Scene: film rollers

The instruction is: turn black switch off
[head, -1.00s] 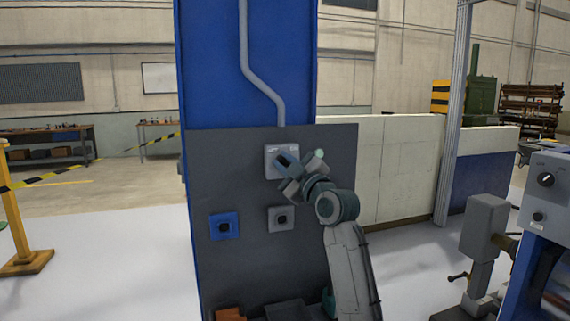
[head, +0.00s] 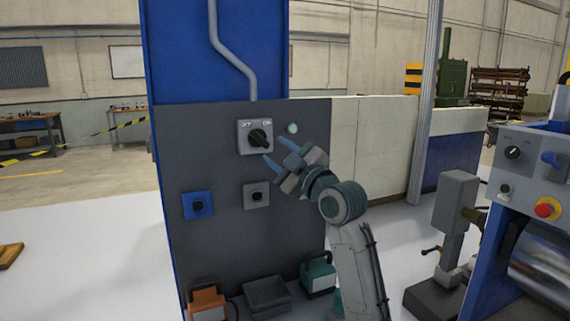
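The black switch (head: 260,139) is a rotary knob on a light grey plate marked OFF at left and ON at right. The plate is fixed to a dark grey panel on a blue column. I cannot tell for sure which mark the knob points to. My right gripper (head: 277,153) is just right of and below the knob, with its two blue fingers spread and nothing between them. It looks apart from the knob. My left gripper is not in view.
Below are a blue-plated socket (head: 198,205) and a grey-plated one (head: 257,195). Orange (head: 207,304) and teal (head: 318,275) boxes stand at the panel's foot, with a dark bin (head: 267,293) between. A roller machine (head: 535,195) is at right.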

